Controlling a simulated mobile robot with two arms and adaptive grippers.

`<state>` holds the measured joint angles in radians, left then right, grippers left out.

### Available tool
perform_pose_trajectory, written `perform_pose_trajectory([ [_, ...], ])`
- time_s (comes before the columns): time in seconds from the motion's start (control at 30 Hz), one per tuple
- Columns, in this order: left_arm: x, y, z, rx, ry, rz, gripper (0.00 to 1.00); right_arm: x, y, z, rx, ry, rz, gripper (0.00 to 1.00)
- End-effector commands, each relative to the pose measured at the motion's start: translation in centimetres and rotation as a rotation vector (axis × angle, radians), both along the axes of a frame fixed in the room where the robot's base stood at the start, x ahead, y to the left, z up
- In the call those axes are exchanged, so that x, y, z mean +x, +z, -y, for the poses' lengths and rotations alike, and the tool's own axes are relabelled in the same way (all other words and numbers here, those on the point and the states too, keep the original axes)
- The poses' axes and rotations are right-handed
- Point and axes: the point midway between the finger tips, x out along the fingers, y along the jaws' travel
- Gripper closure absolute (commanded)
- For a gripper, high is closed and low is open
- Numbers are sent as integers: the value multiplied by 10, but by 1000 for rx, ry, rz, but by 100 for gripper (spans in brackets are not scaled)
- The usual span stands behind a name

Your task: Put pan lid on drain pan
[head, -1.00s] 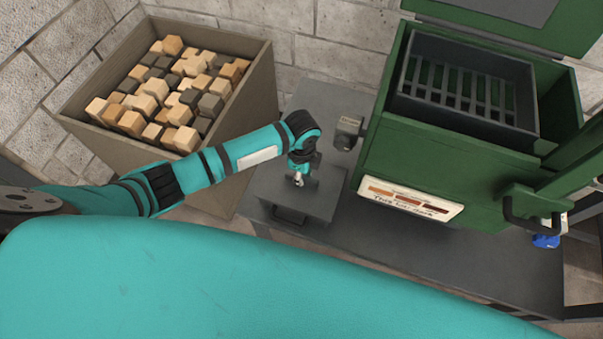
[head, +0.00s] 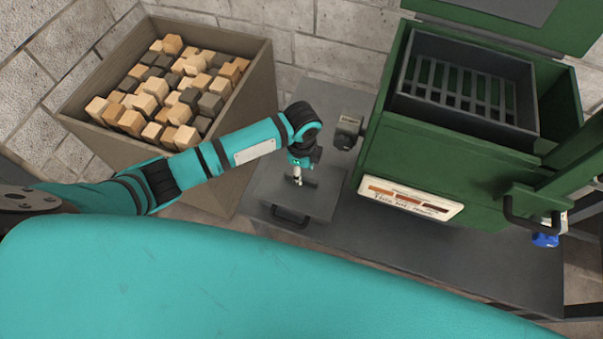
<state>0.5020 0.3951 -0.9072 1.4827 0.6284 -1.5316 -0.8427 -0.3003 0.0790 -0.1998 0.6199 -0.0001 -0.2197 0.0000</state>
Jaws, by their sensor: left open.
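A flat dark grey plate, which looks like the pan lid (head: 272,186), lies level under my left gripper (head: 297,179), with a short dark bar handle on its top. Below it shows the front of the dark grey drain pan (head: 265,212), with a black loop handle. The lid appears to rest on the pan, but I cannot tell how exactly its edges line up. My left gripper is open, pointing down just above the lid's bar handle, and partly hides it. My right gripper is out of view.
A green cabinet (head: 430,170) with an open lid and a dark grate basket (head: 465,85) stands right of the pan, a small grey fitting (head: 347,131) on its side. A wooden bin (head: 245,110) of blocks stands left. Grey bench top (head: 400,245) is clear in front.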

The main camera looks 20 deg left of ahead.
Motion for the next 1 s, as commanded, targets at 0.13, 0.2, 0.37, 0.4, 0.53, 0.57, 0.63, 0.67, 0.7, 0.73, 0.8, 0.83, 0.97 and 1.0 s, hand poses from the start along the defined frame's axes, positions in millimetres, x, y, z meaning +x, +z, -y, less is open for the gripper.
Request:
perform_pose_trajectory([
  [0.13, 1, 35, 0, -1, -2, 5, 59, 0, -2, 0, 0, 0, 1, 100],
  [0.2, 2, 51, 0, -2, -1, 5, 59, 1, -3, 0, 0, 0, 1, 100],
  [0.37, 1, 79, 0, 0, 0, 2, 59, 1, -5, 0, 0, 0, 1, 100],
  [0.4, 1, 84, 0, -1, 0, 3, 59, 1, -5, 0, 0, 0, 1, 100],
  [0.53, 0, 95, 0, 0, 0, 1, 59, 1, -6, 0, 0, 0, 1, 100],
  [0.57, 0, 96, 0, 0, 0, 0, 59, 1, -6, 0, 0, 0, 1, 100],
  [0.63, 0, 98, 0, 1, 1, -1, 59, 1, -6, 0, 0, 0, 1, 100],
  [0.67, 0, 98, 0, 1, 1, -1, 59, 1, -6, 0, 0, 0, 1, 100],
  [0.7, 0, 98, 0, 1, 1, -2, 59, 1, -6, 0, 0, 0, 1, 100],
  [0.73, 0, 98, 0, 1, 1, -2, 59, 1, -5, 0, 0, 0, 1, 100],
  [0.8, 0, 98, 0, 1, 1, -1, 59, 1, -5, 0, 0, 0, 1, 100],
  [0.83, 0, 98, 0, 1, 1, -1, 59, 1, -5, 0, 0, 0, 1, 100],
  [0.97, 0, 98, 0, 1, 1, -1, 59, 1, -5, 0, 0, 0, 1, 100],
  [1.0, 0, 98, 0, 1, 1, -1, 59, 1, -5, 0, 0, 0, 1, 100],
])
